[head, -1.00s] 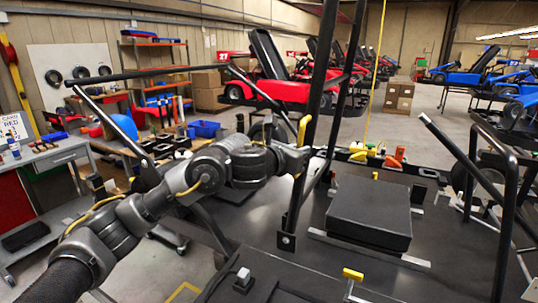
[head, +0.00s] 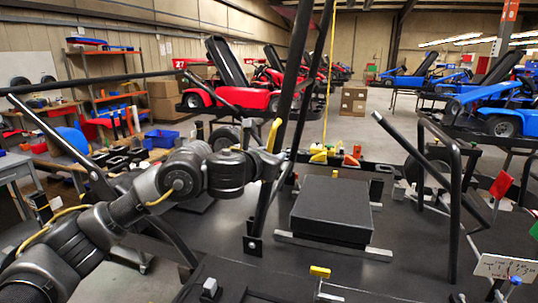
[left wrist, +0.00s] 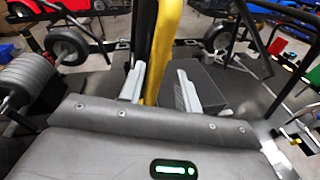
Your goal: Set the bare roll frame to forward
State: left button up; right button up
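The bare roll frame (head: 290,80) is made of black tubes and rises in the middle of the head view, tilted to the right at its top. It carries a yellow grip (head: 273,135), which shows large in the left wrist view (left wrist: 163,45). My left gripper (head: 268,158) is at this grip. In the left wrist view its two fingers (left wrist: 160,92) stand apart, one on each side of the yellow grip, and a narrow gap seems to show at the right finger. Whether the left finger touches is unclear. My right gripper is out of view.
A black pad (head: 332,212) lies on the dark stand right of the frame. Another tube frame (head: 452,200) stands farther right. A sign (head: 505,268) is at the lower right. Red (head: 235,97) and blue karts (head: 495,115) are behind. Shelves (head: 105,85) are at the left.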

pick_arm(q)
jog(key=shift+a, duration=0.1)
jog(key=shift+s+a, duration=0.15)
jog(key=shift+s, duration=0.1)
jog(key=p+v, duration=0.1)
jog(key=v, duration=0.9)
jog(key=shift+s+r, duration=0.1)
jog(key=shift+s, duration=0.05)
